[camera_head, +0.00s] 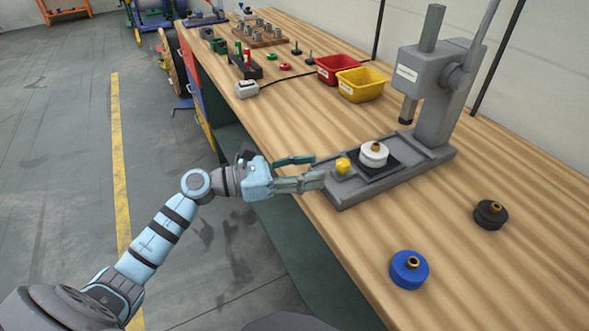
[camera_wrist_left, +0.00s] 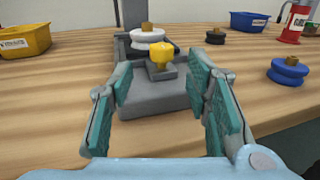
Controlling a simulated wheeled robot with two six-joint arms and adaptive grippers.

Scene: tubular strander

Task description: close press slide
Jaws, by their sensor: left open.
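The grey press (camera_head: 432,85) stands on the wooden bench, its ram above the rear of its base. The press slide, a dark plate (camera_head: 378,166), sits on the base toward its front end, with a white wheel (camera_head: 374,154) with a brass hub on it. The slide's yellow knob (camera_head: 343,165) is at the front; it also shows in the left wrist view (camera_wrist_left: 161,54). My left gripper (camera_head: 317,170) is open at the bench edge, in front of the knob. In the left wrist view its fingers (camera_wrist_left: 164,100) are on either side of the knob's line, apart from it. My right gripper is not in view.
A blue wheel (camera_head: 409,269) and a black wheel (camera_head: 490,214) lie on the bench right of the press. A yellow bin (camera_head: 361,85) and a red bin (camera_head: 342,68) stand behind it to the left. Bench between the wheels and press is clear.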

